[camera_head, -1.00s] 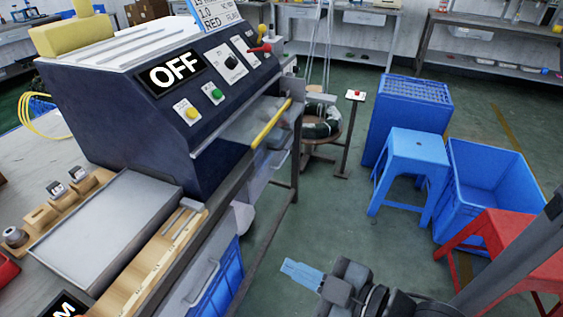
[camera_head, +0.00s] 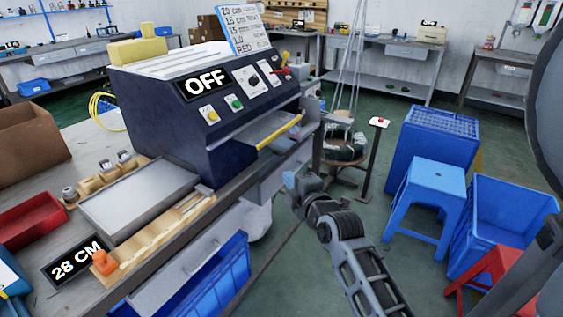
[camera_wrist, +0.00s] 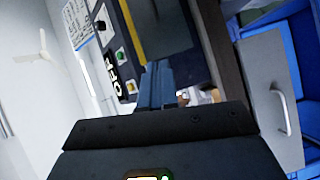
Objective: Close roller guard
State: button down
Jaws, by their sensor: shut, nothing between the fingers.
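The dark blue machine (camera_head: 190,118) stands on the bench with its "OFF" sign facing out. Its roller guard (camera_head: 262,132), a greyish panel with a yellow bar (camera_head: 280,132) along its outer edge, sticks out from the front, sloping and raised. My gripper (camera_head: 290,180) is below and slightly right of the yellow bar, apart from it and over the bench's front edge. In the wrist view my gripper's blue fingers (camera_wrist: 155,85) are together and empty, pointing at the machine. The yellow bar (camera_wrist: 130,25) shows beyond them, at the top. The rollers behind the guard are hardly visible.
A metal tray (camera_head: 140,200) and wooden strips lie on the bench left of the guard. A drawer with a handle (camera_wrist: 280,108) is right of my fingers in the wrist view. A red-button post (camera_head: 370,155), blue stool (camera_head: 432,185) and blue crate (camera_head: 510,215) stand right.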

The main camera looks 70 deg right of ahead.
jog(key=p, duration=0.1)
send_near(276, 153)
jog(key=w, duration=0.3)
jog(key=d, duration=0.3)
jog(key=shift+w+d+f, duration=0.3)
jog(key=shift+w, duration=0.1)
jog(key=shift+d, duration=0.1)
jog(key=s+d+b, duration=0.4)
jog(key=d+b, duration=1.3)
jog(key=b, duration=0.1)
jog(key=shift+s+d, duration=0.2)
jog(key=shift+s, duration=0.05)
jog(key=shift+r, duration=0.2)
